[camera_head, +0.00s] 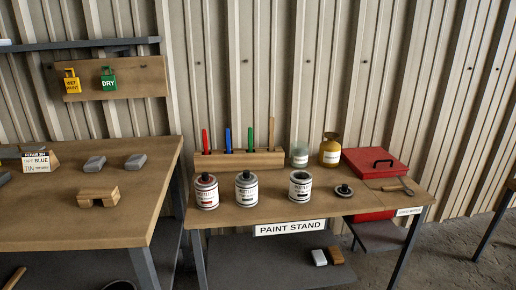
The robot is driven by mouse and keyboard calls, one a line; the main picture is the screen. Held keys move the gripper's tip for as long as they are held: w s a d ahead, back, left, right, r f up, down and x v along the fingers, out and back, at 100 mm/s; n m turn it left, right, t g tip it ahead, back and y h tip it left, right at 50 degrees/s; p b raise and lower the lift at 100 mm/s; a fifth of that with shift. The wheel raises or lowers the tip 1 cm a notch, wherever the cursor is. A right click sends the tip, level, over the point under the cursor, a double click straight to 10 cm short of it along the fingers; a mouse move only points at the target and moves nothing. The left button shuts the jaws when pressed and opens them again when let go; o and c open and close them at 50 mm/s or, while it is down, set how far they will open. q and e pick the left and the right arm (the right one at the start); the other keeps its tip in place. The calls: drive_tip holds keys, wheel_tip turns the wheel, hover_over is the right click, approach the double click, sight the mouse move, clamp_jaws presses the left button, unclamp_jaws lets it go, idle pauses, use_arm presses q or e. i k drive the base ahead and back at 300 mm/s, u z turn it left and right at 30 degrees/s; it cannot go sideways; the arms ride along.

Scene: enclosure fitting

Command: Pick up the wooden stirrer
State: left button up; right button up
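A thin, plain wooden stick, which looks like the wooden stirrer (271,133), stands upright at the right end of a wooden rack (225,160) at the back of the paint stand table. A red, a blue and a green upright item stand in the same rack to its left. The stirrer's lower end is hidden in the rack. Neither of my grippers is in view.
Three paint tins stand in front of the rack, the right one (300,186) open. A glass jar (299,155), a yellow bottle (330,149) and a red box (374,163) are to the right. A workbench (60,222) stands left.

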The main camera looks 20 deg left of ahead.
sight(272, 120)
drive_tip(key=u, duration=0.5)
drive_tip(key=i, duration=1.55)
drive_tip(key=z, duration=0.6)
